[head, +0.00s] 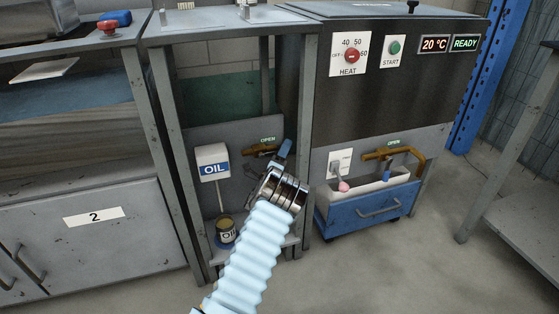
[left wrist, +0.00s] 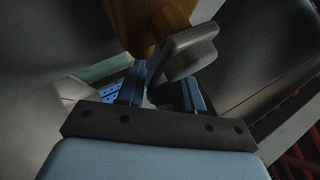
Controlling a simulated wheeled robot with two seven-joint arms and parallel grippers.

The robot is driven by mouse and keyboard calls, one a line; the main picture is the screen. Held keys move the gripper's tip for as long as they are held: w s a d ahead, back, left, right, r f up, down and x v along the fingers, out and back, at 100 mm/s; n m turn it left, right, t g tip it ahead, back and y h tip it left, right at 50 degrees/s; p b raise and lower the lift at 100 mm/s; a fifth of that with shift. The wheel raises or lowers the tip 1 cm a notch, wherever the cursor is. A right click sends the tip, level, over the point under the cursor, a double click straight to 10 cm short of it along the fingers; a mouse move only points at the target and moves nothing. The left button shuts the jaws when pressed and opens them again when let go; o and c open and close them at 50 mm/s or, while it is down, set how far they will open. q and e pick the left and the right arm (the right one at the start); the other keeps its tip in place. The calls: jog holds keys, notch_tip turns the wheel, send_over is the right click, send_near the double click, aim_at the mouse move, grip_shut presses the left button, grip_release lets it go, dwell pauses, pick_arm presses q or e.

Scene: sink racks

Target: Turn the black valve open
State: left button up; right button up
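The black valve's flat dark handle (left wrist: 187,52) sits on a brass pipe (left wrist: 145,22) in the left wrist view. In the head view the brass pipe (head: 262,150) shows under an OPEN label on the oil stand; the handle there is hidden or too small to tell. My left gripper (head: 285,149) is at the right end of this pipe. In the left wrist view its two fingers (left wrist: 163,88) stand apart, with the handle's lower end reaching between them. I cannot tell if they touch it. My right gripper is not in view.
An OIL box (head: 213,162) and a yellow can (head: 226,229) are left of my arm. Right of it, a second brass pipe (head: 410,155) with a blue handle is above a blue drawer (head: 372,207). A metal frame post (head: 308,130) stands close beside my gripper.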

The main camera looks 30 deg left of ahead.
pick_arm(q)
jog(key=v, duration=1.3)
jog(key=shift+s, duration=0.1)
jog(key=s+d+f+n+g+y+p, duration=0.1)
jog(key=s+d+f+n+g+p, duration=0.3)
jog(key=f+n+g, duration=0.3)
jog(key=s+d+f+n+g+p, duration=0.45)
jog(key=f+n, duration=0.25)
jog(key=n, duration=0.3)
jog(key=s+d+r+n+g+h+p, duration=0.1)
jog(key=s+d+n+g+h, duration=0.2)
jog(key=s+d, duration=0.7)
jog(key=s+d+r+n+g+h+p, duration=0.1)
jog(key=s+d+n+g+h+p, duration=0.1)
jog(key=s+d+g, duration=0.6)
jog(key=s+d+n+h, duration=0.1)
jog(key=s+d, duration=0.1)
jog(key=d, duration=0.2)
jog(key=shift+r+n+h+p, duration=0.3)
jog(key=shift+r, duration=0.1)
